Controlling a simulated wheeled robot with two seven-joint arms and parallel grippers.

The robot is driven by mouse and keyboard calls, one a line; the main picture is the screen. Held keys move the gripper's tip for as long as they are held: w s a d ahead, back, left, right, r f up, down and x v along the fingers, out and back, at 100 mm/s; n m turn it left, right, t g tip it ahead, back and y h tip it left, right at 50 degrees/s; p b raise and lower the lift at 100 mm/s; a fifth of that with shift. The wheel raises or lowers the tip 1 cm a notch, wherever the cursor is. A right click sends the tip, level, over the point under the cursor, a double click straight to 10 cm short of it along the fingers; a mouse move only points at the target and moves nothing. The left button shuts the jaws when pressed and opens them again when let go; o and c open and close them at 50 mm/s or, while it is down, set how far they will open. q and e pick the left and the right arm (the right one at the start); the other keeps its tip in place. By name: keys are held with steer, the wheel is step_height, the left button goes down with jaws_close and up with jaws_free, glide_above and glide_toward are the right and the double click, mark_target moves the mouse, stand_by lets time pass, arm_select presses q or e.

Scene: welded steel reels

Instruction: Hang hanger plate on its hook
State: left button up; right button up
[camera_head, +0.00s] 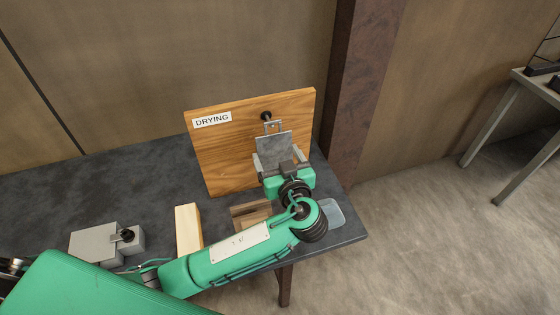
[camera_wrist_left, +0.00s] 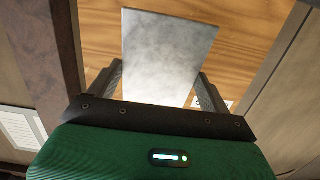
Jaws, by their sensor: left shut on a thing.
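The hanger plate (camera_head: 273,147) is a flat grey metal sheet with a small slotted bracket at its top. My left gripper (camera_head: 278,157) is shut on it, with a finger at each side edge. The black hook (camera_head: 266,116) sticks out from the upper part of a wooden board (camera_head: 228,157) labelled DRYING. The plate's bracket shows just below the hook; I cannot tell whether they touch. In the left wrist view the plate (camera_wrist_left: 165,55) stands between the fingers in front of the wood, and the hook is not visible. My right gripper is not in view.
The board stands on a dark table (camera_head: 150,177). A pale wooden block (camera_head: 188,230), a brown wooden piece (camera_head: 250,212), a grey block with a black knob (camera_head: 95,245) and a clear pad (camera_head: 333,213) lie on it. A rusty post (camera_head: 360,90) rises behind, at the right.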

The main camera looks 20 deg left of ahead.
mark_target(276, 156)
arm_select(q)
steer(key=shift+x, duration=1.05)
steer(key=shift+w+a+f, duration=0.15)
steer(key=shift+f, duration=0.1)
steer(key=shift+w+a+f+b, duration=0.25)
steer(key=shift+w+b, duration=0.15)
steer(key=shift+b, duration=0.5)
steer(key=o, duration=1.2)
